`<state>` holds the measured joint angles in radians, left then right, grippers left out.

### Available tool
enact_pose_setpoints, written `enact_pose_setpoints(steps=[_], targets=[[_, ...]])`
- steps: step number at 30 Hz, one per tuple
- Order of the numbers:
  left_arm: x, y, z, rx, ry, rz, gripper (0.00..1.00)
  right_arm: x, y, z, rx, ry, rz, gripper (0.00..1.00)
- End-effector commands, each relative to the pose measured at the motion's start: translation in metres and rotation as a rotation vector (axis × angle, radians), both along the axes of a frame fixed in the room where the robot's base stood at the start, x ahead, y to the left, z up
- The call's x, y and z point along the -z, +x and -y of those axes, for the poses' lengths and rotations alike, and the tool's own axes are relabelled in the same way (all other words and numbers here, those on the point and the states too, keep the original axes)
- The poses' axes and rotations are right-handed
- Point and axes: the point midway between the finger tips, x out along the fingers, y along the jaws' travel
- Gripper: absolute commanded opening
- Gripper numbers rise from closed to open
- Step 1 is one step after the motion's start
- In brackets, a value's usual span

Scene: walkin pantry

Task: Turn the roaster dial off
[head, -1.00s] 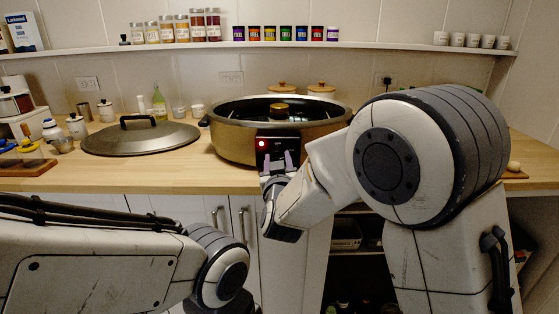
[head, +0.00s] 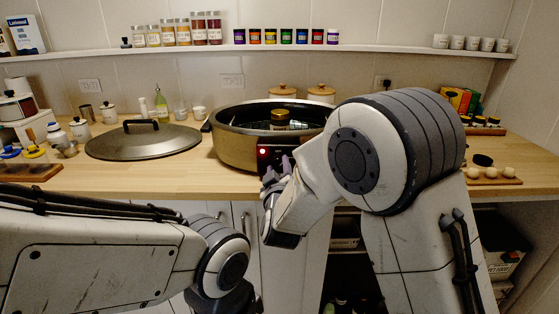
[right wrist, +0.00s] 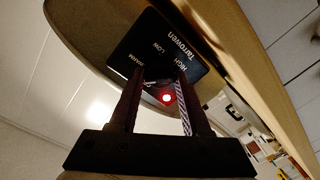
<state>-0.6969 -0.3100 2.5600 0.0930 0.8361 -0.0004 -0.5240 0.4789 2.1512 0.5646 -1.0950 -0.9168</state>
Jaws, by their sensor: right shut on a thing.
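The roaster (head: 235,148) is a large bronze pot with a dark rim, standing uncovered on the counter. Its black control panel (right wrist: 153,42) reads Tarrowen, HIGH, LOW and WARM in the right wrist view. A red light (right wrist: 166,98) glows on the panel; it also shows in the head view (head: 262,152). My right gripper (head: 275,175) is at the panel, its fingers shut on the dial (right wrist: 158,74). The dial is dark and mostly hidden between the fingers, so its setting cannot be read. My left arm is low at the left; its fingers are out of view.
The roaster lid (head: 145,141) lies on the counter left of the roaster. A jar with a gold lid (head: 280,119) shows at the roaster's opening. A board with eggs (head: 490,174) is at the right. Jars line the shelf (head: 270,47) above.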

Motion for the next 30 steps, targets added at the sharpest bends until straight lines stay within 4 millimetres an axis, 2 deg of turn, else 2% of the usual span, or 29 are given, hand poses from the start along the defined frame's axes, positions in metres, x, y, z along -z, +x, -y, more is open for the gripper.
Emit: enact_pose_setpoints(steps=[1,15,21,30], targets=[[-0.009,0.000,0.000,0.000,0.000,0.000,0.50,-0.005,0.001,0.002,0.006,-0.044,0.000,0.00],[-0.048,0.000,0.000,0.000,0.000,0.000,0.50,-0.005,0.001,0.001,0.007,-0.470,-0.012,0.00],[-0.059,0.000,0.000,0.000,0.000,0.000,0.50,-0.004,0.001,0.000,0.006,-0.602,-0.014,0.00],[-0.067,0.000,0.000,0.000,0.000,0.000,0.50,-0.003,0.001,-0.001,0.005,-0.711,-0.015,0.00]])
